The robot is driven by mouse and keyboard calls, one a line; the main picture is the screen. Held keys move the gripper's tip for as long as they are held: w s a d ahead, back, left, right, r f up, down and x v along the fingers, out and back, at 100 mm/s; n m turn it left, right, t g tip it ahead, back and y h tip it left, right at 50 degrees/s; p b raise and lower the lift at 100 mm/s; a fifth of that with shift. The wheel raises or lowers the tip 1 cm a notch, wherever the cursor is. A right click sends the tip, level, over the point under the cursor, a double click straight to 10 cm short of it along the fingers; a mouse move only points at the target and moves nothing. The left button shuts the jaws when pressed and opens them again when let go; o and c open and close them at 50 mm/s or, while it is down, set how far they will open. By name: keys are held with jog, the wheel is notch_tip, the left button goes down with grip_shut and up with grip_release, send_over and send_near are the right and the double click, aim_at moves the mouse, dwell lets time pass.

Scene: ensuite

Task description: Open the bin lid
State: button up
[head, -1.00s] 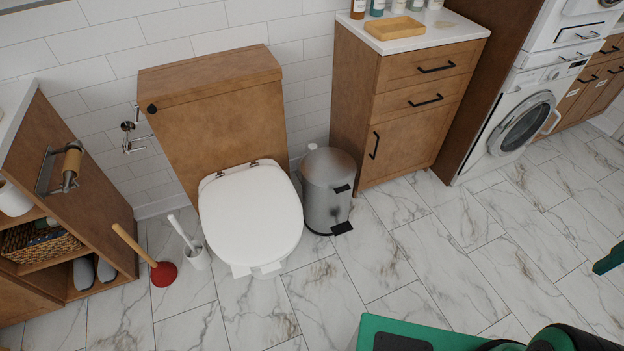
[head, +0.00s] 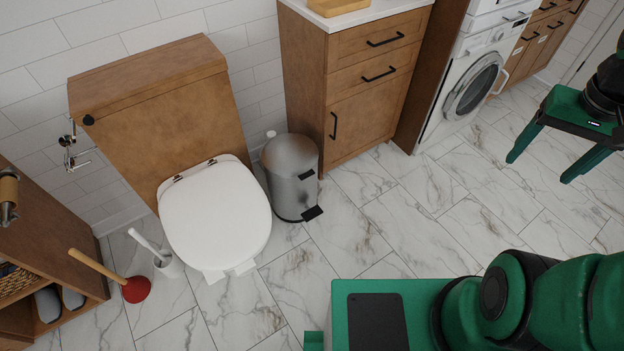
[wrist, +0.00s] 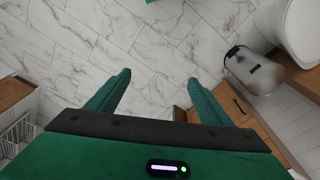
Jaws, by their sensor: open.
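The bin (head: 296,190) is a grey metal cylinder standing on the floor between the toilet and the wooden cabinet. Its domed lid (head: 289,153) is shut. A black tab sits at the front under the lid, and a black pedal (head: 313,213) sticks out at the base. My gripper (head: 540,168) is open and empty at the right of the head view, well apart from the bin and pointing down and left. In the wrist view the fingers (wrist: 158,78) are spread over bare floor, and the bin (wrist: 252,72) lies to their right.
The toilet (head: 215,215) stands close left of the bin, and the cabinet (head: 365,95) close right. A red plunger (head: 135,290) and toilet brush (head: 168,264) are left of the toilet. The washing machine (head: 470,90) is farther right. Marble floor (head: 420,220) in front is clear.

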jog(key=w+a+f+n+t+h, duration=0.1)
jog(key=w+f, duration=0.2)
jog(key=w, duration=0.6)
jog(key=w+a+f+n+t, duration=0.1)
jog(key=w+f+t, duration=0.15)
jog(key=w, duration=0.75)
jog(key=w+f+n+t+h, duration=0.1)
jog(key=w+f, duration=0.3)
jog(key=w, duration=0.5)
jog(key=w+a+f+n+t+y, duration=0.2)
jog(key=w+a+f+n+t, duration=0.25)
jog(key=w+a+f, duration=1.15)
jog(key=a+f+n+t+y, duration=0.3)
jog(key=a+f+y, duration=0.2)
jog(key=a+f, duration=1.1)
jog(key=s+a+f+n+t+y, duration=0.1)
jog(key=s+a+f+y, duration=0.2)
jog(key=s+f, duration=0.45)
jog(key=s+a+f+n+t+y, duration=0.1)
jog(key=s+a+f+y, duration=0.15)
jog(key=s+f, duration=0.55)
jog(key=r+x, duration=0.1)
jog(key=x, duration=0.8)
jog(key=shift+a+r, duration=0.2)
jog(key=shift+a, duration=0.15)
